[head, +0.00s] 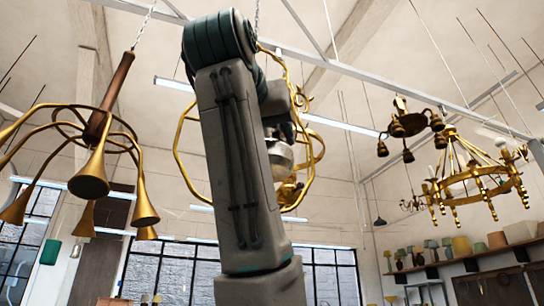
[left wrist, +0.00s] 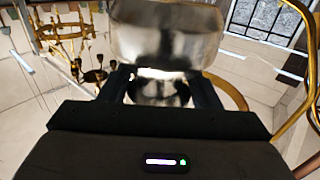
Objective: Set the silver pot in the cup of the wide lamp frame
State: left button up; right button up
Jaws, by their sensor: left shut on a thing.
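A gold lamp frame (head: 179,150) with wide bowed arms hangs in the middle of the head view, largely hidden behind my left arm. Its gold tubes also show at the right of the left wrist view (left wrist: 310,75). The silver pot (head: 279,156) shows inside the frame, just right of my forearm. In the left wrist view the pot (left wrist: 165,35) fills the top middle, between the fingers of my left gripper (left wrist: 160,88), which is shut on it. The frame's cup is mostly hidden, so I cannot tell whether the pot touches it. My right gripper is not in view.
A lamp with brass horns (head: 90,180) hangs at the left. A gold chandelier (head: 475,175) and a smaller brass lamp (head: 405,125) hang at the right. A shelf of lampshades (head: 460,246) lines the right wall.

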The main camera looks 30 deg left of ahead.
pick_arm(q)
jog(key=shift+w+a+r+p, duration=0.1)
jog(key=shift+w+a+p, duration=1)
jog(key=shift+a+p, duration=0.2)
jog(key=w+a+p, duration=0.1)
jog(key=w+a, duration=0.1)
jog(key=a, duration=0.1)
jog(key=w+a+f+p, duration=0.1)
jog(key=w+a, duration=0.2)
jog(key=shift+w+a+f, duration=0.15)
jog(key=shift+w, duration=0.05)
jog(key=shift+f+b, duration=0.8)
jog(key=shift+b, duration=0.05)
jog(key=shift+f, duration=0.2)
jog(key=shift+f+b, duration=0.25)
jog(key=shift+b, duration=0.35)
